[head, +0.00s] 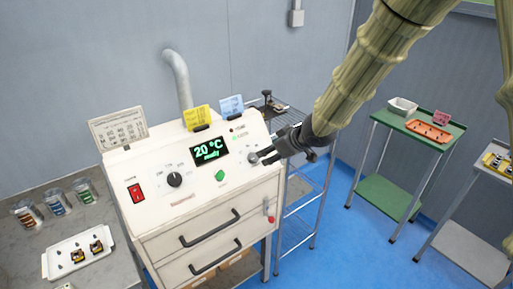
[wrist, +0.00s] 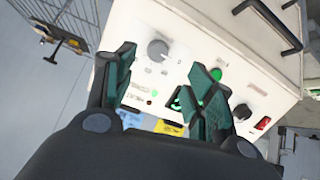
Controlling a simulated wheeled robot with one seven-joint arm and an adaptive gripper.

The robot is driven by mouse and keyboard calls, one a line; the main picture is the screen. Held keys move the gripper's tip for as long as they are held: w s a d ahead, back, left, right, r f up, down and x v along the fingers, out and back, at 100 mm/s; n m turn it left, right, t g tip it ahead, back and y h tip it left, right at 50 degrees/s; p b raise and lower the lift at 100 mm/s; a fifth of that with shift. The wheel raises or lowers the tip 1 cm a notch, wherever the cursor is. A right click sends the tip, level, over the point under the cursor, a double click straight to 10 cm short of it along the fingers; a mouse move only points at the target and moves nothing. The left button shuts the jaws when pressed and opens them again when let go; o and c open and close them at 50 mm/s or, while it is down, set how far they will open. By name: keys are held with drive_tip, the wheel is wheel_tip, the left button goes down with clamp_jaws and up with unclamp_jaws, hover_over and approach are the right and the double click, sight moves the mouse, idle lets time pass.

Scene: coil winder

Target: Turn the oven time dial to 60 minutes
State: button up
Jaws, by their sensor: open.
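The oven (head: 160,222) is a cream box with a sloped control panel. A grey dial (head: 253,157) sits at the panel's right end, and a black dial (head: 174,180) sits left of the display (head: 210,151), which reads 20 °C. The dial labels are too small to read. My gripper (head: 268,156) is open at the panel's right end, close to the grey dial. In the wrist view the grey dial (wrist: 157,50) shows between and beyond the open fingers, with no visible contact. The black dial (wrist: 242,112) is right of the fingers.
A green button (head: 221,175) and a red switch (head: 136,193) are on the panel. Yellow (head: 196,117) and blue (head: 231,106) notes stand on its top edge. A wire rack (head: 300,190) stands right of the oven. A white tray (head: 63,262) and jars are on the left bench.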

sight(256, 157)
drive_tip(key=shift+w+r+p+x, duration=0.1)
drive_tip(key=shift+p+x, duration=0.5)
drive_tip(key=shift+x, duration=2.05)
drive_tip(key=shift+w+r+p+x, duration=0.15)
drive_tip(key=shift+p+x, duration=0.4)
drive_tip(key=shift+x, duration=2.05)
drive_tip(key=shift+a, duration=0.15)
drive_tip(key=shift+s, duration=0.1)
drive_tip(key=c, duration=1)
